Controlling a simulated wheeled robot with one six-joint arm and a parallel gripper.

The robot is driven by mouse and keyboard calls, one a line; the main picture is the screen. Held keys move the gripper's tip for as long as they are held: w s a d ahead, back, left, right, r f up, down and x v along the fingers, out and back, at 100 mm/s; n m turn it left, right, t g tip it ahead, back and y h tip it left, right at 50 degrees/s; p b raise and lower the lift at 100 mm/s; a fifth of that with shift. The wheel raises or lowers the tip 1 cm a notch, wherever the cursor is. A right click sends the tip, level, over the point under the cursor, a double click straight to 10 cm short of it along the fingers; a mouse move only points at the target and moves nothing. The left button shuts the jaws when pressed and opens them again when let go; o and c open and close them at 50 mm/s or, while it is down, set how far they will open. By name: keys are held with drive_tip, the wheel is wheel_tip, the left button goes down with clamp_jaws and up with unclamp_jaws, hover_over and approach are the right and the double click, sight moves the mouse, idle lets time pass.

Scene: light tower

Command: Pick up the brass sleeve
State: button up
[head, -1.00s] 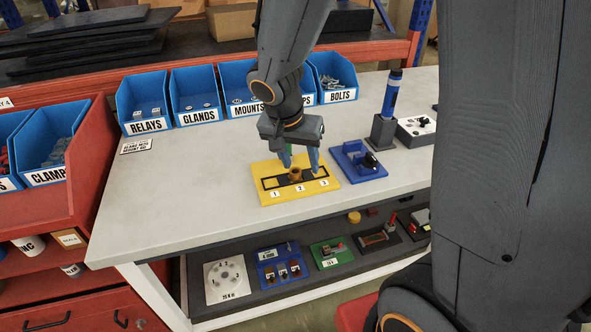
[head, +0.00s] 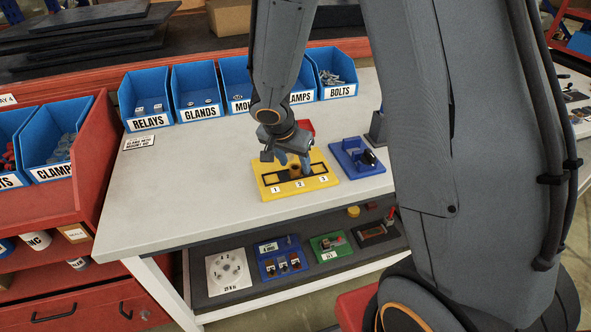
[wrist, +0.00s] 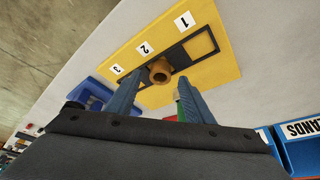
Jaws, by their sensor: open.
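The brass sleeve (head: 295,172) stands in the middle of the black strip on the yellow fixture (head: 268,191), behind the label 2. In the wrist view the sleeve (wrist: 159,71) shows its round open end. My gripper (head: 293,163) is over the fixture, pointing down. Its two blue-grey fingers are apart, one on each side of the sleeve in the wrist view (wrist: 158,95). I cannot tell whether either finger touches it. The sleeve is partly hidden by the fingers in the head view.
A blue fixture (head: 349,165) with a dark part sits close on the right. Blue bins (head: 146,104) line the back of the bench. The bench top (head: 190,185) left of the yellow fixture is clear. A lower shelf holds several small fixtures.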

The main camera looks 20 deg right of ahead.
drive_tip(key=shift+w+d+f, duration=0.15)
drive_tip(key=shift+f, duration=0.3)
drive_tip(key=c, duration=1.2)
